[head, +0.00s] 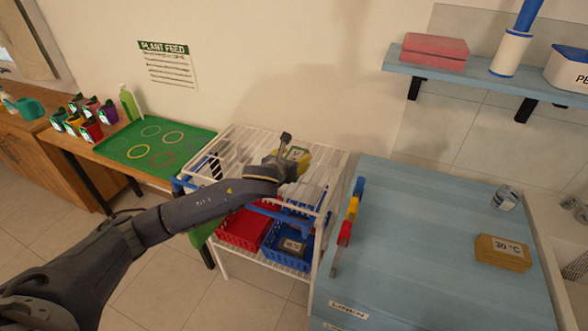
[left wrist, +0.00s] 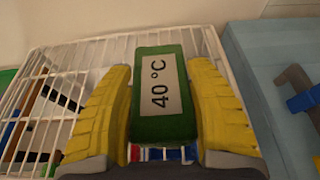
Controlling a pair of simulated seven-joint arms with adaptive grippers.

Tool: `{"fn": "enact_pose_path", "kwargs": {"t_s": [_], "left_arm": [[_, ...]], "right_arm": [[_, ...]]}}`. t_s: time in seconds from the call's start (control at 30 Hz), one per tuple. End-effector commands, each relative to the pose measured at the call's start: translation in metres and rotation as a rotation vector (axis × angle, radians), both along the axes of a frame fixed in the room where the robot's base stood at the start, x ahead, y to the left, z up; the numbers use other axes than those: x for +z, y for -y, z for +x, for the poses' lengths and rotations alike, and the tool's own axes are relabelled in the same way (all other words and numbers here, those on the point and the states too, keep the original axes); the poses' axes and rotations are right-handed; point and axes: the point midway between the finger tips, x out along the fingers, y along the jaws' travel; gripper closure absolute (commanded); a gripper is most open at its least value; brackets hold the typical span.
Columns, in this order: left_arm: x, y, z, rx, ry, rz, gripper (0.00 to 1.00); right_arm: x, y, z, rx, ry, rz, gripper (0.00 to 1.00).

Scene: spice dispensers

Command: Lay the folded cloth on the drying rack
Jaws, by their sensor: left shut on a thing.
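My left gripper (head: 292,156) is over the top of the white wire drying rack (head: 236,143). In the left wrist view its yellow fingers (left wrist: 160,85) are shut on the sides of a green folded cloth (left wrist: 160,130) with a white label reading 40 °C. The rack's wires (left wrist: 40,80) show behind and to the left of the cloth. I cannot tell whether the cloth touches the wires. A yellow-brown folded stack labelled 30 °C (head: 502,253) lies on the blue table. My right gripper is not in view.
A red basket (head: 240,230) and a blue basket (head: 287,246) stand low in the rack. The blue table (head: 430,250) adjoins on the right, with coloured handles (head: 351,208) along its edge. A green tray (head: 128,150) lies left. A wall shelf (head: 470,77) hangs above the table.

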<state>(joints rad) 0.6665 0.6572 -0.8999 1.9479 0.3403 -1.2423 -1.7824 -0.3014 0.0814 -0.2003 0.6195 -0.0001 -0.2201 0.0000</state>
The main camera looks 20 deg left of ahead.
Motion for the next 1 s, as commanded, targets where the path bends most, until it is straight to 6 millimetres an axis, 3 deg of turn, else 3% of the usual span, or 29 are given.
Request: {"fn": "enact_pose_path", "kwargs": {"t_s": [0.4,0.9,0.93,1.0], "left_arm": [[-0.041,0.0,0.0,0.0,-0.001,0.0,0.77],[-0.046,0.0,0.0,0.001,0.0,0.001,0.77],[-0.047,0.0,0.0,0.001,-0.001,0.001,0.43],[-0.047,0.0,0.0,0.001,0.0,0.001,0.35]], "right_arm": [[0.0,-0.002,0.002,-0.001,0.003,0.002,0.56],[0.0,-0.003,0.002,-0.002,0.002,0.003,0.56],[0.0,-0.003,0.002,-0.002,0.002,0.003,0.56],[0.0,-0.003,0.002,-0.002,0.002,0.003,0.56]]}}
